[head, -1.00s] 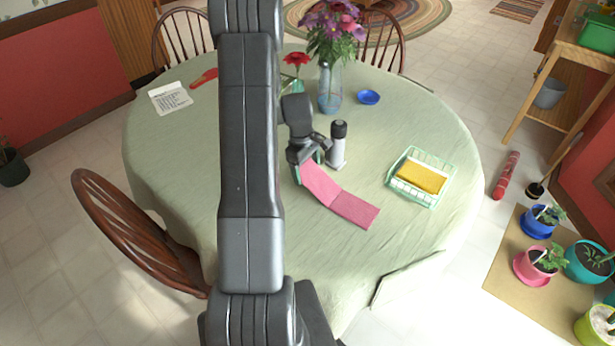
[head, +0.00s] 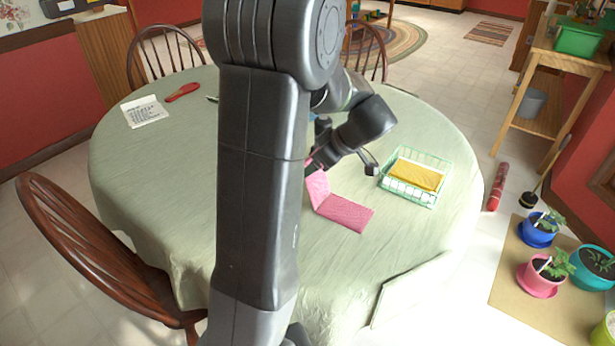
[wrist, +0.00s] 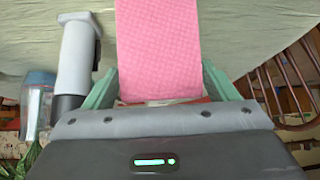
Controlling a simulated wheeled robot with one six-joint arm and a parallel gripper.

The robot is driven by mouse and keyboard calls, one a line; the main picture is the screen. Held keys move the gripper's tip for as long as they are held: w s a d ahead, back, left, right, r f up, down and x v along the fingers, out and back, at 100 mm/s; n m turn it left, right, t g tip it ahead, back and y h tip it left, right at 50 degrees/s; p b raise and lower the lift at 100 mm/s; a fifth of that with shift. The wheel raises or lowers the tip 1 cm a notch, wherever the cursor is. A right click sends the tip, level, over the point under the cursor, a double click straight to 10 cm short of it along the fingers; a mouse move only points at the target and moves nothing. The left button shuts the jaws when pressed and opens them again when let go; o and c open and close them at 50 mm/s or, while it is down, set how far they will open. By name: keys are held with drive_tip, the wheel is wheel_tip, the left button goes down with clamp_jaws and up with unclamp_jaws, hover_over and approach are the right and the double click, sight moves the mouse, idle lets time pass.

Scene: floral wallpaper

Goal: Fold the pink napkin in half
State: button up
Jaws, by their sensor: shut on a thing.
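The pink napkin (head: 345,213) lies partly flat on the green tablecloth, left of the wire basket. Its far left part is lifted as a slanting flap towards my gripper (head: 310,166), which is partly hidden behind my arm. In the wrist view the pink napkin (wrist: 158,50) runs between the two teal fingers of my gripper (wrist: 160,92). The gripper is shut on its edge. The flap is not lying on the other half.
A teal wire basket (head: 411,199) with a yellow sponge (head: 417,175) stands right of the napkin. In the wrist view a white cylinder (wrist: 75,58) and a glass vase (wrist: 38,92) are at the left. The front tablecloth is clear.

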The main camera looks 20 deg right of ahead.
drive_tip(key=s+d+t+b, duration=0.1)
drive_tip(key=b, duration=0.2)
drive_tip(key=s+d+t+y+b, duration=0.1)
drive_tip(key=s+b, duration=0.1)
drive_tip(key=shift+f+t+y+b, duration=0.3)
drive_tip(key=shift+f+b, duration=0.05)
drive_tip(key=shift+b, duration=0.05)
drive_tip(key=s+b, duration=0.1)
drive_tip(key=s+d+t+y+b, duration=0.1)
drive_tip(key=b, duration=0.1)
drive_tip(key=shift+d+f+t+b, duration=0.1)
drive_tip(key=shift+d+t+b, duration=0.15)
drive_tip(key=shift+t+b, duration=0.05)
drive_tip(key=shift+s+d+f+b, duration=0.35)
drive_tip(key=shift+s+d+b, duration=0.25)
drive_tip(key=shift+s+b, duration=0.35)
drive_tip(key=shift+s+d+f+b, duration=0.35)
drive_tip(key=shift+s+d+b, duration=0.3)
drive_tip(key=shift+b, duration=0.5)
drive_tip(key=shift+s+a, duration=0.1)
drive_tip(key=shift+s, duration=0.05)
drive_tip(key=o, duration=0.6)
drive_tip(key=shift+o, duration=0.2)
drive_tip(key=p+v, duration=0.2)
drive_tip(key=v, duration=1.1)
drive_tip(key=shift+s+d+r+p, duration=0.2)
drive_tip(key=shift+d+p, duration=0.1)
drive_tip(key=shift+d, duration=0.05)
